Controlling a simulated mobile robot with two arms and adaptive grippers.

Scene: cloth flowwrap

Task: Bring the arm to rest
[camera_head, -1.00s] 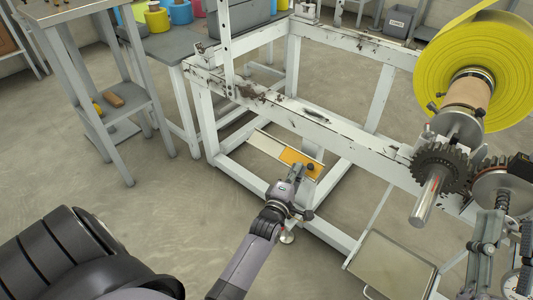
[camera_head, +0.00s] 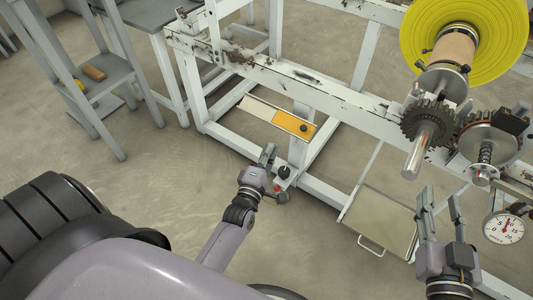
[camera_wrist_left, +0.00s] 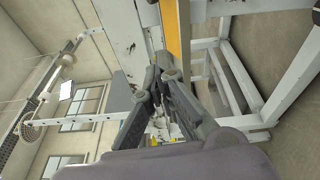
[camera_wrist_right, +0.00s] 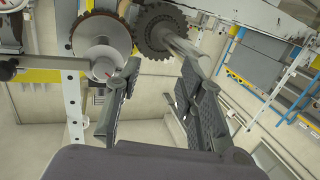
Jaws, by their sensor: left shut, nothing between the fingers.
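My left gripper (camera_head: 270,153) is low in front of the white machine frame (camera_head: 310,90) in the head view, near its lower left leg. It is shut and empty; its fingers come together in the left wrist view (camera_wrist_left: 152,75). My right gripper (camera_head: 440,200) is at the lower right in the head view, below the gears and left of the dial gauge. Its two fingers stand apart with nothing between them, as the right wrist view (camera_wrist_right: 160,80) also shows.
A yellow film roll (camera_head: 490,40) sits on a shaft with a dark gear (camera_head: 428,120) in front. A dial gauge (camera_head: 504,227) is close to my right gripper. A panel with a handle (camera_head: 378,220) hangs low. A grey shelf table (camera_head: 100,75) stands left; the floor between is open.

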